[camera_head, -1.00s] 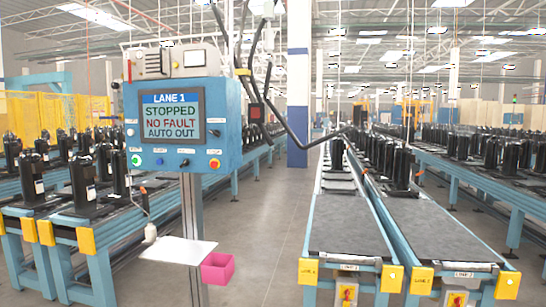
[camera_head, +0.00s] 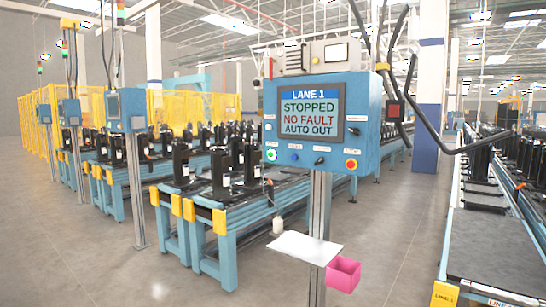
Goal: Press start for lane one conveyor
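The lane 1 control panel (camera_head: 318,122) is a blue box on a grey post, right of the middle in the head view. Its screen (camera_head: 311,113) reads "LANE 1, STOPPED, NO FAULT, AUTO OUT". A green button (camera_head: 271,155) sits at the panel's lower left, with a blue button (camera_head: 295,157) beside it and a red button on yellow (camera_head: 351,164) at the lower right. Small labels above the buttons are too small to read. The lane one conveyor (camera_head: 490,235) is at the right edge, with black compressors on its far part. My gripper is not in view.
A white shelf (camera_head: 303,247) and a pink bin (camera_head: 343,273) stick out from the panel's post. Blue conveyors with black compressors stand behind. Other panels (camera_head: 126,109) and a yellow fence (camera_head: 95,125) are at left. The floor at front left is clear.

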